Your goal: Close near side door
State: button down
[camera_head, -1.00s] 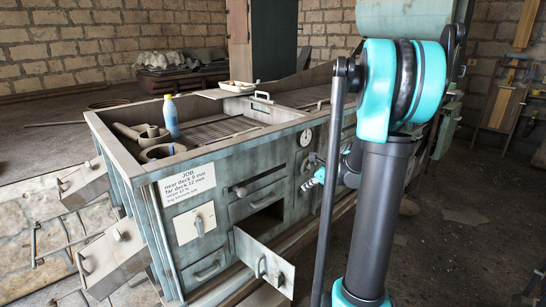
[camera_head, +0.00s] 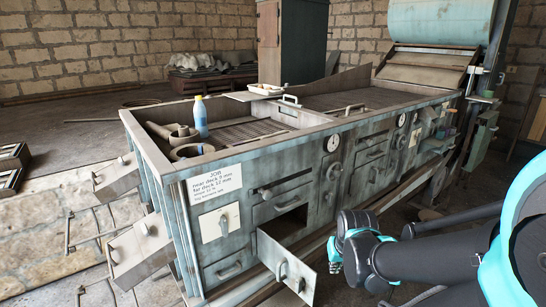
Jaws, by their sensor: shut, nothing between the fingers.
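The near side door (camera_head: 287,268) is a grey metal panel with a handle, low on the near side of the machine (camera_head: 255,160). It stands swung out, with the dark opening (camera_head: 284,226) behind it uncovered. My gripper (camera_head: 334,258) is at the end of my arm, which reaches in from the right. In the picture it lies just right of the door's free edge, empty and shut. Whether it touches the door I cannot tell. The fingers are small and partly dark in this view.
A job label (camera_head: 214,183) and a white switch plate (camera_head: 219,223) are left of the opening. Two grey boxes (camera_head: 139,250) jut from the machine's left end. A blue bottle (camera_head: 200,118) and a tray (camera_head: 265,89) are on top. Floor at the lower right is partly covered by my arm.

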aim_at(288, 268)
jog(key=k, duration=0.5)
jog(key=k+j, duration=0.15)
jog(key=k, duration=0.35)
